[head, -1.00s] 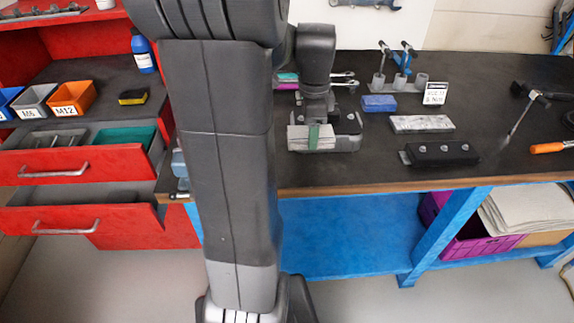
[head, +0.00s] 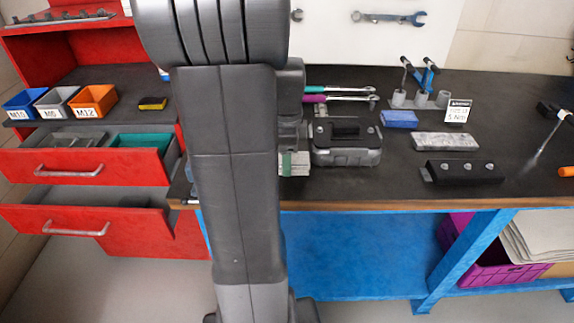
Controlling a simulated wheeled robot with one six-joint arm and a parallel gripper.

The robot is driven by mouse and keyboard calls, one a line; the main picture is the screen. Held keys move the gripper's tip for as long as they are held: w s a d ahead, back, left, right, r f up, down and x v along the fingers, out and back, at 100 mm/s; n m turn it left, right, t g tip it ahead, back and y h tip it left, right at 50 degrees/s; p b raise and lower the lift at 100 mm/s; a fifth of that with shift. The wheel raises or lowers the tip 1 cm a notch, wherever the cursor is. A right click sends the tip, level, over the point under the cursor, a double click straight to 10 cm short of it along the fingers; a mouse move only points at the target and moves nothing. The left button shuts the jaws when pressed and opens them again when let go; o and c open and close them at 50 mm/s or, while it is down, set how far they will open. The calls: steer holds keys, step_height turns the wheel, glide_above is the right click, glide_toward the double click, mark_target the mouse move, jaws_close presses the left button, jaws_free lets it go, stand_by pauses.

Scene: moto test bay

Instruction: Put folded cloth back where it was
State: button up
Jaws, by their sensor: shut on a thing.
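The folded cloth (head: 296,163) is a pale grey stack with a green band. It shows just right of my arm, near the front edge of the dark bench, and its left part is hidden behind my arm. My gripper (head: 290,149) is mostly hidden behind the arm; it is shut on the cloth from above. I cannot tell whether the cloth touches the bench top.
A dark case (head: 347,155) stands close to the cloth's right. A blue block (head: 400,119), a grey speckled slab (head: 444,141) and a black block (head: 465,171) lie farther right. Open red drawers (head: 80,170) are at left.

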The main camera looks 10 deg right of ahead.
steer(key=shift+f, duration=1.4)
steer(key=shift+f, duration=0.1)
steer(key=shift+f, duration=0.15)
steer(key=o, duration=0.9)
steer(key=shift+o, duration=0.2)
step_height(320, 180, up, 12)
steer(key=shift+r+p, duration=0.25)
steer(key=shift+p, duration=0.05)
